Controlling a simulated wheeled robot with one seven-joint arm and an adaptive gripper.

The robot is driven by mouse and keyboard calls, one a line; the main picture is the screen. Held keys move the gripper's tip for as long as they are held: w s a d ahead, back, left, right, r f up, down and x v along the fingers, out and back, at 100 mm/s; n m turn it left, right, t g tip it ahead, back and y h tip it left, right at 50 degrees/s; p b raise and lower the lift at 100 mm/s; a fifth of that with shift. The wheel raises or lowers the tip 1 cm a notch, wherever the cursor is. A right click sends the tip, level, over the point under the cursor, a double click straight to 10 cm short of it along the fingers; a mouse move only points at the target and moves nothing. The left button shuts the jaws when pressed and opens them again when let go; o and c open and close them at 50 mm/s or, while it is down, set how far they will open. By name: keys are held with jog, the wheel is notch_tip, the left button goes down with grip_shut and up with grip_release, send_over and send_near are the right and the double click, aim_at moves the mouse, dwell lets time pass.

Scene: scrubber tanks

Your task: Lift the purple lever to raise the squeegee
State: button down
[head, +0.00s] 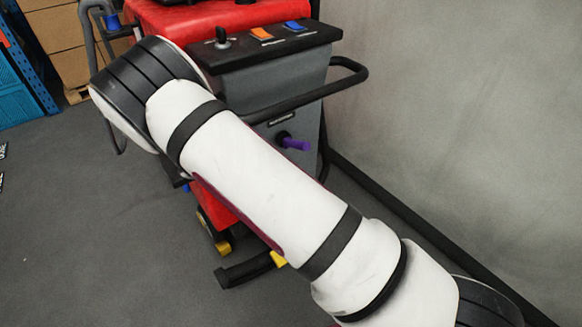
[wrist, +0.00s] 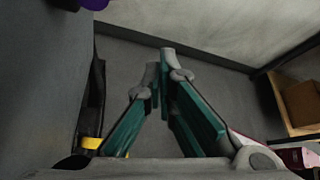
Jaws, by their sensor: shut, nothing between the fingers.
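The purple lever (head: 295,144) sticks out from the grey rear panel of the red scrubber (head: 180,20) in the head view. A purple piece, likely its end, shows at the top left edge of the wrist view (wrist: 95,4). My gripper (wrist: 158,70) is shut and empty in the wrist view, with its fingertips below and to the right of the purple piece and apart from it. The gripper is hidden in the head view. A low black bar (head: 245,272) near the floor may be the squeegee; my arm partly covers it.
A black handle bar (head: 345,78) curves out from the panel above the lever. Orange (head: 262,34) and blue (head: 294,25) switches sit on top. A grey wall (head: 470,110) stands at the right. Open floor (head: 80,230) lies at the left, with cardboard boxes (head: 60,35) behind.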

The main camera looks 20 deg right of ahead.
jog(key=shift+v, duration=2.55)
jog(key=shift+w, duration=0.1)
